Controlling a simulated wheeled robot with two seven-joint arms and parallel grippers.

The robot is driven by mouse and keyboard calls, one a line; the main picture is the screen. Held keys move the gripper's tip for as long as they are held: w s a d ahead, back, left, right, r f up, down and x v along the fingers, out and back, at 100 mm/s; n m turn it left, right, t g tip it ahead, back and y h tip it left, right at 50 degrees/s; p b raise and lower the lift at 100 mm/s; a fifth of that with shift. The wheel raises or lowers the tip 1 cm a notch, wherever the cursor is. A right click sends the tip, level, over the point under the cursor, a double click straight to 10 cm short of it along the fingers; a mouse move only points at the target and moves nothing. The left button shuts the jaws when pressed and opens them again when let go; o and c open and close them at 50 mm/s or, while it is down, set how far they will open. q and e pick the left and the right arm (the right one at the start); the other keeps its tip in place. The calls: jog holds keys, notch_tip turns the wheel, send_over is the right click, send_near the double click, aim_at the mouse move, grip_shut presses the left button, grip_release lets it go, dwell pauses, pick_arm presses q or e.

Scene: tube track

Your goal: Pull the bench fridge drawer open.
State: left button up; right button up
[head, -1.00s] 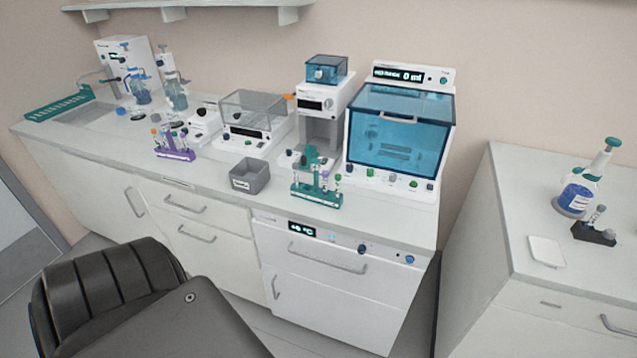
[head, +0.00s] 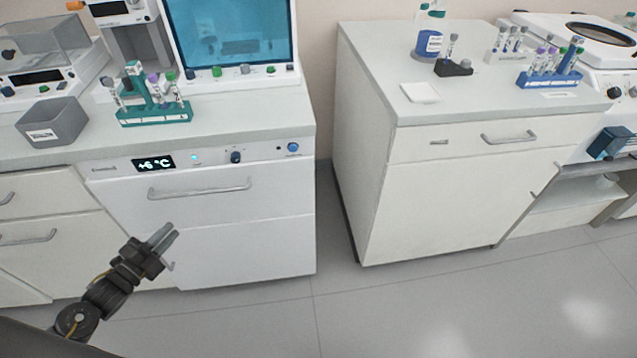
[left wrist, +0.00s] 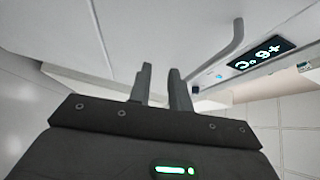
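The bench fridge (head: 251,160) is a white unit under the left counter with a lit "+6 °C" display (head: 153,163). Its drawer front (head: 205,208) looks flush and closed, with a grey bar handle (head: 200,188) across it. My left gripper (head: 166,236) is in front of the fridge, below and slightly left of the handle's middle, apart from it. In the left wrist view its two dark fingers (left wrist: 160,85) stand apart with nothing between them. The handle (left wrist: 226,52) and display (left wrist: 262,54) show there to the right of the fingers. My right gripper is not in view.
A teal tube rack (head: 154,115) and a grey box (head: 52,122) stand on the counter above. A separate white cabinet (head: 440,200) stands to the right, with a narrow gap between. The grey floor (head: 400,310) in front is clear.

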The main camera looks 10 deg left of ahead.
aim_at(200, 193)
pick_arm(q)
jog(key=d+r+m+h+b, duration=0.1)
jog(key=d+r+m+h, duration=0.25)
jog(key=r+m, duration=0.2)
jog(key=shift+n, duration=0.35)
jog(key=x, duration=0.7)
jog(key=r+x, duration=0.1)
jog(key=x, duration=0.3)
jog(key=shift+a, duration=0.3)
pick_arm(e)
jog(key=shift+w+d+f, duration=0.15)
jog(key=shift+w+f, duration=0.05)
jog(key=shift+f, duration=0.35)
pick_arm(q)
jog(key=shift+c, duration=0.4)
grip_shut()
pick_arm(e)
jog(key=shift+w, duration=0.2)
